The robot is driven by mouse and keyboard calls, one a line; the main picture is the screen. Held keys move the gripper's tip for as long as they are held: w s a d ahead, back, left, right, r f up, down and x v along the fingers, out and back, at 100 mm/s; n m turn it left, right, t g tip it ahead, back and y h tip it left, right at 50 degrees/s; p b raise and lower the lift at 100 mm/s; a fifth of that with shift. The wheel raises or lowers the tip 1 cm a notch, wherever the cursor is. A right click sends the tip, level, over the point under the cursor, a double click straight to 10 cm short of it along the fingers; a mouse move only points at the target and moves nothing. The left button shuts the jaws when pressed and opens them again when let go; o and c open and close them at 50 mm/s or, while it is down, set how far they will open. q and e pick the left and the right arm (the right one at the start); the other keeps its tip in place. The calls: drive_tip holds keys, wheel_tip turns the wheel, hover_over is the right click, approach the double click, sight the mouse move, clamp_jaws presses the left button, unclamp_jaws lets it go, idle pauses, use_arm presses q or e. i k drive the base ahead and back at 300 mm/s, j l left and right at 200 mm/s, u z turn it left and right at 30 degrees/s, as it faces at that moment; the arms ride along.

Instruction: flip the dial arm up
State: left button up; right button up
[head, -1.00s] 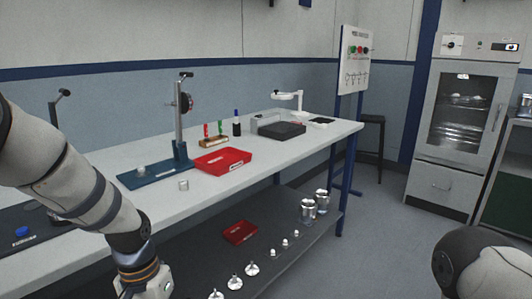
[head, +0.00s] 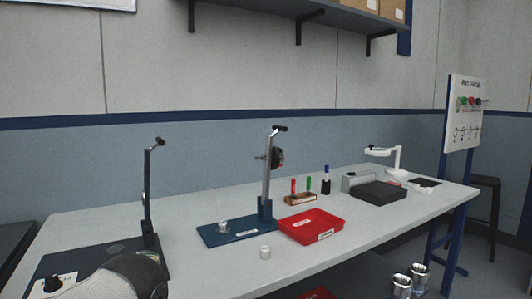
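A gauge stand with a blue base (head: 237,232) stands on the bench. Its grey upright post (head: 267,180) has a black handle (head: 279,129) at the top. A dark round dial (head: 277,158) sits beside the post, seen nearly edge-on, so its exact tilt is hard to tell. A small metal part (head: 223,227) sits on the blue base.
A second dark stand (head: 148,205) with a black base is at left, partly behind my arm. A shelf (head: 335,18) hangs above.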

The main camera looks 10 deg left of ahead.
sight(274, 158)
drive_tip(key=i+u, duration=0.4)
drive_tip(key=i, duration=0.6)
